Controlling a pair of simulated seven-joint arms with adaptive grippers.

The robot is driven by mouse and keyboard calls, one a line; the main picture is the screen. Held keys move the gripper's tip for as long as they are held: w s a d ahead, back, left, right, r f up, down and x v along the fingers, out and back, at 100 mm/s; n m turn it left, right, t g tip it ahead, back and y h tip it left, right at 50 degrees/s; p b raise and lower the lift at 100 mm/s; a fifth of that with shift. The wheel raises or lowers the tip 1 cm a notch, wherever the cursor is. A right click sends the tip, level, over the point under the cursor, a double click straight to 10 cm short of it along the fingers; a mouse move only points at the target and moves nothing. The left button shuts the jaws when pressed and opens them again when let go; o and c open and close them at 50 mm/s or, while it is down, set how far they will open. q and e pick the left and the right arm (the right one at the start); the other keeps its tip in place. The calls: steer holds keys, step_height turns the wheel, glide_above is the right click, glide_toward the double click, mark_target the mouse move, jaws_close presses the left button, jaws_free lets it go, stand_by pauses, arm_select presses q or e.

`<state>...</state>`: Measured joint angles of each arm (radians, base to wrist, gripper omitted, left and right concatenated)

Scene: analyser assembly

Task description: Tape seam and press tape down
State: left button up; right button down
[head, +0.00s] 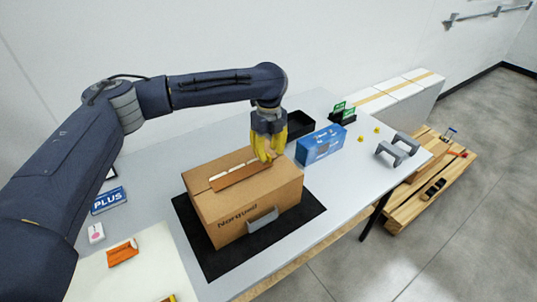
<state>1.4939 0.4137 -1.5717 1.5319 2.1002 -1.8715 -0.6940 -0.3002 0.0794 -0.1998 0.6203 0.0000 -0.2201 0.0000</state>
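A closed brown cardboard box (250,206), printed "Norquad", stands on a black mat (287,235). Its top seam runs lengthwise, and a reddish-brown strip of tape (234,178) with a pale edge lies along it. My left gripper (267,158) has yellow fingers and points down at the far right end of the strip, at or just above the box top. The fingers look close together, but their tips overlap in view, so I cannot tell whether they hold the tape. My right gripper does not show.
A blue-and-white box (320,144) and a black tray (299,124) stand behind the carton. Grey handle-like parts (397,149) lie at the table's right. An orange piece (122,252), a white item (96,233) and a blue PLUS box (109,200) lie left.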

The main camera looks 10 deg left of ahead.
arm_select(q)
steer(key=shift+r, duration=2.5)
